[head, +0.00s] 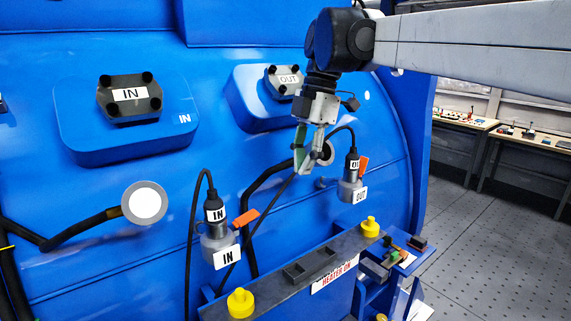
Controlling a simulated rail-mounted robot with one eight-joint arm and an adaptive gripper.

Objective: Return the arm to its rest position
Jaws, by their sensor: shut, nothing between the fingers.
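My gripper (315,158) is at the end of my arm, which reaches in from the upper right. It points down in front of the blue motor housing (300,205). Its fingers are together with nothing seen between them. It hangs to the left of the OUT connector (352,166) and above the grey bar with the yellow knobs. I cannot tell from this one view how far it is from the housing or the cables behind it.
The IN connector (216,218) stands in its socket at lower left, with an orange tab beside it. Yellow knobs (240,302) sit on the grey bar (290,276). Black cables (80,228) run along the housing. Workbenches (530,138) stand at right beyond open floor (490,240).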

